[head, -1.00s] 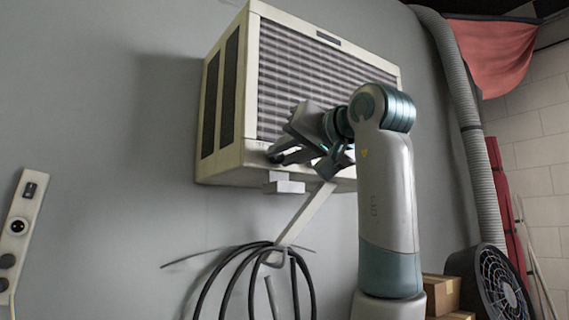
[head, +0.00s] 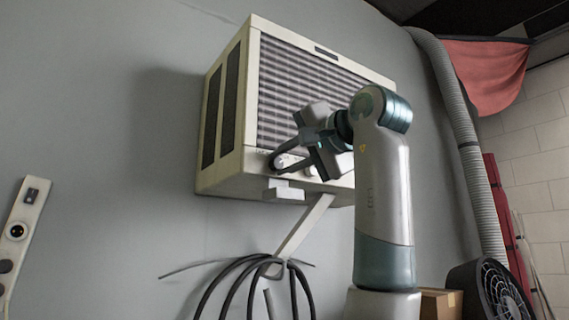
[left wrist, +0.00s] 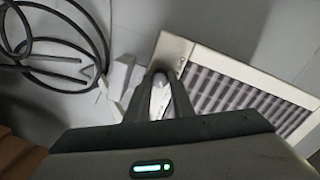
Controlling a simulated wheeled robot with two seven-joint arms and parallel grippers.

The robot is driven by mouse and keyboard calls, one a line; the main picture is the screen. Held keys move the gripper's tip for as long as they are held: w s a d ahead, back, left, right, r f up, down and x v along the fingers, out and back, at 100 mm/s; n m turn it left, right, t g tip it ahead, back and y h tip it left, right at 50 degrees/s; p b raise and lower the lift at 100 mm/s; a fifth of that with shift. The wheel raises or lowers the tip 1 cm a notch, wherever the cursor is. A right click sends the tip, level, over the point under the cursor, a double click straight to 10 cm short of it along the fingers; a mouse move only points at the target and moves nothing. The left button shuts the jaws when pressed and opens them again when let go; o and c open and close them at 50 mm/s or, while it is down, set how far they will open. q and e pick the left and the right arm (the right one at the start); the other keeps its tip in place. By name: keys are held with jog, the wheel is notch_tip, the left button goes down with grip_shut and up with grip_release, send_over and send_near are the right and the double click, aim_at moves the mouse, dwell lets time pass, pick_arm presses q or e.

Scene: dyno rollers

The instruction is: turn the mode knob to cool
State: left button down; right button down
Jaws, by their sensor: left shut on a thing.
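The pale air conditioner unit (head: 222,170) hangs on the wall, with a slatted front grille and a control strip along its lower front edge. My left gripper (head: 279,163) is at the lower left of that strip, its fingers shut around a small pale knob (head: 284,160). In the left wrist view the knob (left wrist: 160,95) sits between the two fingers of the gripper (left wrist: 161,78). The fingers hide part of the knob, and its pointer and markings cannot be read. My right gripper is in neither view.
A pale bracket (head: 300,224) runs down below the unit to coiled black cable (head: 240,285). A fan (head: 491,290) and a cardboard box (head: 440,303) stand at the lower right. A socket strip (head: 20,235) is on the left wall. Bare wall lies left of the unit.

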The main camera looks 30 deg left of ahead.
pick_arm(q)
jog(key=shift+r, duration=0.1)
jog(key=c, duration=1.5)
grip_release()
jog(key=shift+w, duration=0.1)
jog(key=shift+c, duration=0.2)
jog(key=shift+d, duration=0.15)
jog(key=shift+s+d+b, duration=0.3)
jog(key=shift+d+b, duration=0.05)
jog(key=shift+d, duration=0.2)
jog(key=b+v, duration=0.4)
jog(key=v, duration=1.2)
